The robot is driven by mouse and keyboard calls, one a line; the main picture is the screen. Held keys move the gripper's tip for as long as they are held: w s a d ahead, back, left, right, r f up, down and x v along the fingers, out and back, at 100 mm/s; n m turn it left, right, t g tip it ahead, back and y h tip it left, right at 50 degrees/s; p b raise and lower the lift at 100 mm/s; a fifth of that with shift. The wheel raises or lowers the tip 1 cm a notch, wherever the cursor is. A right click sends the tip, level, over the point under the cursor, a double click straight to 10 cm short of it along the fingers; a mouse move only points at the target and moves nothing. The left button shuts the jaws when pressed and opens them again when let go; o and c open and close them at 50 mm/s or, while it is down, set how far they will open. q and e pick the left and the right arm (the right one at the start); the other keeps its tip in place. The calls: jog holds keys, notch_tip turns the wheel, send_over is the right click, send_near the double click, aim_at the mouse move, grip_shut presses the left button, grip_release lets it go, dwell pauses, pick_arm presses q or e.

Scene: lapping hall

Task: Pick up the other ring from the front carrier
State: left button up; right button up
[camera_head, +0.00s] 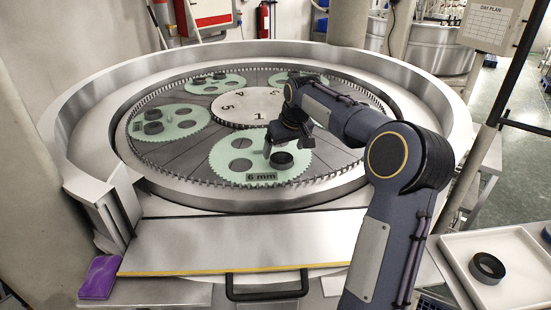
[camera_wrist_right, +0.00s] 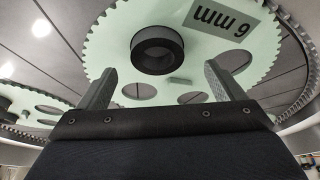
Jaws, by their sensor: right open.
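The front carrier (camera_head: 222,152) is a pale green toothed disc marked "6 mm", lying on the round machine plate. One dark ring (camera_head: 283,165) lies on its right part. In the right wrist view the ring (camera_wrist_right: 157,64) lies flat on the green carrier (camera_wrist_right: 108,42), beyond and between the two fingertips. My right gripper (camera_head: 286,146) is open and empty, just above the ring and partly hiding it. Its spread fingers show in the wrist view (camera_wrist_right: 160,70), apart from the ring. A second dark ring (camera_head: 487,269) lies in the white tray (camera_head: 462,246) at the right. My left gripper is not in view.
Other green carriers with dark rings, such as the left one (camera_head: 191,112), lie around the numbered centre disc (camera_head: 240,100). A raised metal rim (camera_head: 75,125) surrounds the plate. A purple block (camera_head: 100,278) lies at the front left. The front metal ledge (camera_head: 220,240) is clear.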

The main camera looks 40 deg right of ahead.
aim_at(283, 154)
jog(key=p+x, duration=0.1)
jog(key=x, duration=0.3)
jog(key=shift+d+f, duration=0.15)
jog(key=shift+f, duration=0.1)
jog(key=shift+c, duration=0.2)
jog(key=shift+r, duration=0.1)
jog(key=c, duration=1.2)
jog(key=shift+o, duration=0.2)
